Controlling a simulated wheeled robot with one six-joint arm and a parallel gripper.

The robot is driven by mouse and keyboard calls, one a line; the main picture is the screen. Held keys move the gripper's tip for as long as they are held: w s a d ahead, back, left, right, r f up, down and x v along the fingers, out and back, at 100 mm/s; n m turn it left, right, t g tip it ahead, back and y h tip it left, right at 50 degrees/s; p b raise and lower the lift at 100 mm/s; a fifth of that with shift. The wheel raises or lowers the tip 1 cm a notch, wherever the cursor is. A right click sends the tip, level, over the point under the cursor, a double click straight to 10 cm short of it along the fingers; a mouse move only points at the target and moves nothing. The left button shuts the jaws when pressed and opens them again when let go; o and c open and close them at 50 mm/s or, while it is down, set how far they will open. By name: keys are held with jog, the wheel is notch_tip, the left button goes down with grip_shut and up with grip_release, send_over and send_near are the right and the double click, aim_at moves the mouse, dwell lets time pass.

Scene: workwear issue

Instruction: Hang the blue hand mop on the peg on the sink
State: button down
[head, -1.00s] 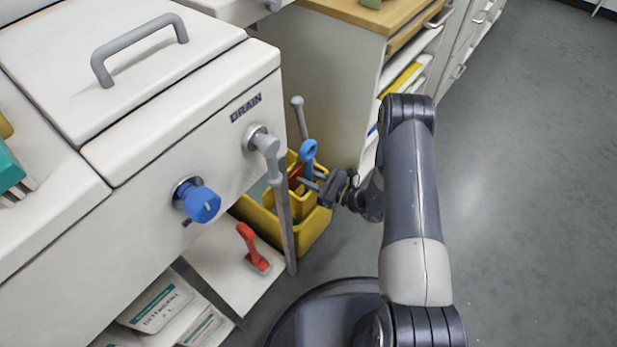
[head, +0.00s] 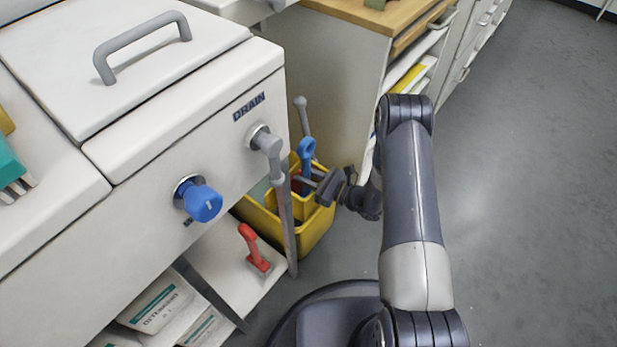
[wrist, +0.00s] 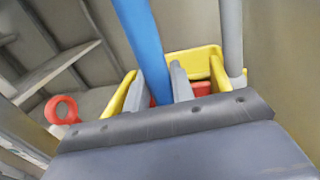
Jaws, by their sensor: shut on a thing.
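In the wrist view the blue handle (wrist: 143,42) runs between the two grey fingers (wrist: 156,92). The mop's lower end is hidden by the gripper and bucket. The white sink (head: 150,150) is at left. A blue knob (head: 203,204) and a grey fitting (head: 265,141) under the word DRAIN stick out of its front. I cannot make out a separate peg.
A red-handled brush (head: 254,249) lies on the low shelf beside detergent packs (head: 157,305). A wood-topped cabinet (head: 343,75) stands behind the bucket. The floor at right (head: 530,200) is clear.

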jog(key=shift+w, duration=0.1)
jog(key=c, duration=1.1)
grip_release()
jog(key=shift+r, duration=0.1)
jog(key=p+v, duration=0.2)
jog(key=v, duration=0.9)
jog(key=shift+a, duration=0.15)
jog(key=b+x, duration=0.2)
jog(key=x, duration=0.9)
jog(key=shift+s+d, duration=0.3)
jog(key=shift+d, duration=0.15)
jog(key=shift+f, duration=0.2)
